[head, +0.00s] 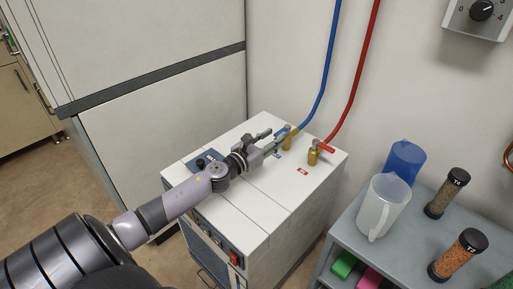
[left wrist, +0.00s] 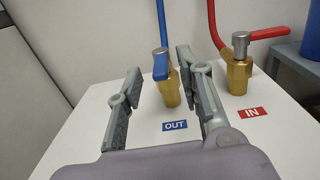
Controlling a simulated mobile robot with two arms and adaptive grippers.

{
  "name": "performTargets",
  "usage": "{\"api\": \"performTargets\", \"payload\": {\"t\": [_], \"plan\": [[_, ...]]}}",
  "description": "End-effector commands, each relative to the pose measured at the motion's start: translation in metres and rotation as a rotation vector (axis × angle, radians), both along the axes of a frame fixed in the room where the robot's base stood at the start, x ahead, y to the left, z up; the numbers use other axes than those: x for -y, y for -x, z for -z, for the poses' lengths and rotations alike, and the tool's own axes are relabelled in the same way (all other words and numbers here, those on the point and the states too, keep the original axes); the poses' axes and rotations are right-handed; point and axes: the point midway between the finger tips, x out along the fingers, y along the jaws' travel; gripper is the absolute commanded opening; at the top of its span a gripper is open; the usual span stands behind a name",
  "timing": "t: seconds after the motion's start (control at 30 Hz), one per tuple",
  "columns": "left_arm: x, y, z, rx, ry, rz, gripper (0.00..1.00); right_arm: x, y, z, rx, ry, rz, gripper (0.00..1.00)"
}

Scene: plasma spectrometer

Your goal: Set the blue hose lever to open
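The blue hose lever (left wrist: 161,65) sits on a brass valve (left wrist: 170,92) behind a blue "OUT" label (left wrist: 175,126). The lever points toward the wrist camera; in the head view a little of its blue (head: 281,135) shows beside my gripper. My left gripper (head: 270,143) is over the white cabinet's top, close to this valve. In the left wrist view its two fingers (left wrist: 159,68) are spread, with the lever appearing between them. I see no clear contact; the exact gap is hard to judge. My right gripper is not in view.
A red lever (left wrist: 270,33) on a second brass valve (left wrist: 239,75) stands to the right, by the "IN" label (left wrist: 253,112). Blue (head: 327,70) and red (head: 364,70) hoses rise along the wall. A grey cart (head: 343,240) with jugs and jars is at right.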

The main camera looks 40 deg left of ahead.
Motion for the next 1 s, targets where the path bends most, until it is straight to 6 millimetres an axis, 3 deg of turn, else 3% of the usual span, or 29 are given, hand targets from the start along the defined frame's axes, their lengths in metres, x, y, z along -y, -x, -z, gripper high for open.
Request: {"api": "performTargets", "payload": {"t": [0.3,0.5,1.0], "plan": [[-0.003,0.054,0.001,-0.002,0.003,0.0,0.34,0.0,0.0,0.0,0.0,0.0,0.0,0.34],[-0.004,0.076,0.0,-0.001,0.002,0.0,0.34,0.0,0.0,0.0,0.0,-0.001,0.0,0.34],[-0.005,0.084,-0.001,0.001,0.001,0.001,0.34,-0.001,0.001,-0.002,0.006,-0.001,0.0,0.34]]}}
